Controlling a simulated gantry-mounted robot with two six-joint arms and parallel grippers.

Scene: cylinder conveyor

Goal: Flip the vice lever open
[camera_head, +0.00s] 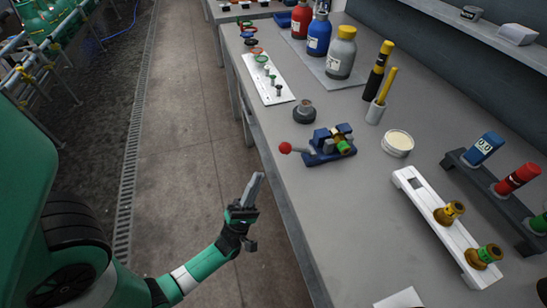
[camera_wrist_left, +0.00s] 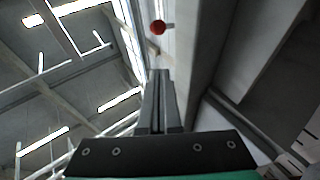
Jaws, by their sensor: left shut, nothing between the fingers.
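The blue vice (camera_head: 325,147) stands on the grey bench near its left edge, with a green and brass part in it. Its lever ends in a red ball (camera_head: 285,147) that points left toward the bench edge. The red ball also shows in the left wrist view (camera_wrist_left: 158,27), beyond my fingertips. My left gripper (camera_head: 254,188) is shut and empty, fingers pointing up. In the head view it is below and left of the ball, over the floor beside the bench, apart from the lever. My right gripper is not in view.
A dark round knob (camera_head: 304,112) stands just behind the vice and a round white-topped tin (camera_head: 397,143) to its right. A white rack (camera_head: 440,222) with brass parts lies nearer. Bottles (camera_head: 341,52) stand at the back. Bench between vice and near edge is clear.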

